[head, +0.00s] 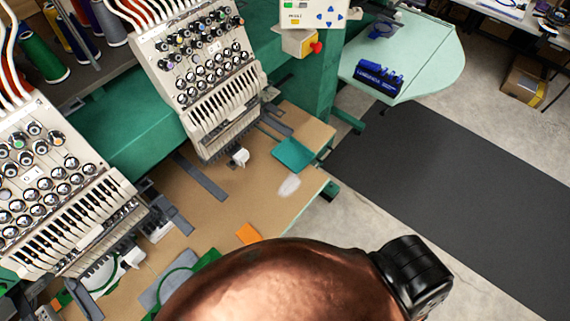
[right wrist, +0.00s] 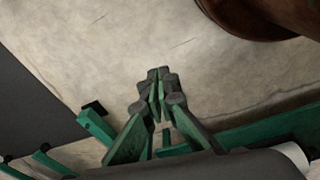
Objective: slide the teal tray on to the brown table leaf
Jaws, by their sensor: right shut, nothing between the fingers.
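The teal tray (head: 293,153) is a small, shallow piece near the right end of the brown table surface (head: 240,200) in the head view. It appears to lie on that surface, close to its right edge; exact contact is too small to tell. My right gripper (right wrist: 159,78) shows in the right wrist view, its green fingers with grey tips shut together and empty, over pale concrete floor. The tray is not seen in that view. Neither gripper shows in the head view; a copper-coloured link of my arm covers its bottom middle.
Embroidery heads (head: 205,75) stand over the table's left and back. A white oval piece (head: 289,186) and an orange square (head: 248,235) lie on the table. A mint-green table (head: 415,60) holds a blue item (head: 380,78). A dark mat (head: 450,180) covers clear floor at right.

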